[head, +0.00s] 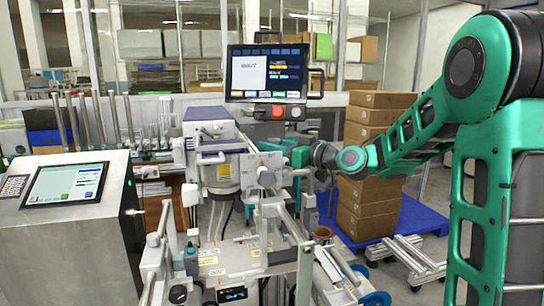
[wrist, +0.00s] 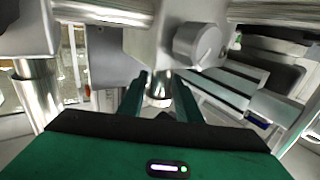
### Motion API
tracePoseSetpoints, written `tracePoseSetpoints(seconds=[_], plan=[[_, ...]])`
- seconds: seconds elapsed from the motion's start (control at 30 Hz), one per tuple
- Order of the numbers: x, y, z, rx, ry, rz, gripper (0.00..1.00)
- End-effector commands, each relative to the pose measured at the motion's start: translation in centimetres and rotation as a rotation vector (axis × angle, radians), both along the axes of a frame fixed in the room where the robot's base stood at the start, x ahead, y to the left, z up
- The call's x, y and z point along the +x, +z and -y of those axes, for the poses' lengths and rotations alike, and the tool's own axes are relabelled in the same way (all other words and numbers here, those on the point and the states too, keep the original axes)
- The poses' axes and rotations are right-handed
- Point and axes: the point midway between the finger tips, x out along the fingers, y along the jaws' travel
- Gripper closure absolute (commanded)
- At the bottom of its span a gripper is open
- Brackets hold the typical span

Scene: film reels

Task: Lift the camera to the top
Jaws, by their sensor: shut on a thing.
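My gripper (head: 284,157) reaches in from the right at the middle of the machine in the head view. In the wrist view its two green fingers (wrist: 160,92) close on a short shiny metal cylinder (wrist: 158,85) under a grey block (wrist: 152,47). The block carries a round knob (wrist: 202,45) and sits by a horizontal metal bar (wrist: 105,12). In the head view a pale block with a round knob (head: 266,176) stands just left of my gripper. I cannot tell for certain which part is the camera; the gripped cylinder seems part of this block assembly.
Metal rods and rails (head: 270,232) crowd the space below and in front of my gripper. A monitor (head: 267,74) hangs above. A control console (head: 65,215) stands left. Stacked cardboard boxes (head: 368,205) rest on a blue pallet (head: 415,218) behind my arm.

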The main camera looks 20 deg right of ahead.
Motion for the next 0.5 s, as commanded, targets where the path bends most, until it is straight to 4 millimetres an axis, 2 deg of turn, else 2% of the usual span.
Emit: tracePoseSetpoints(seconds=[0.03, 0.07, 0.33, 0.37, 0.4, 0.5], plan=[[0.01, 1.25, 0.08, 0.002, -0.002, 0.016, 1.0], [0.01, 1.42, 0.09, 0.003, -0.003, 0.015, 1.0], [0.05, 1.58, 0.2, 0.004, -0.004, 0.014, 1.0], [0.05, 1.58, 0.2, 0.004, -0.005, 0.014, 0.67], [0.06, 1.57, 0.22, 0.004, -0.005, 0.014, 0.61], [0.05, 1.46, 0.22, 0.003, -0.004, 0.012, 0.61]])
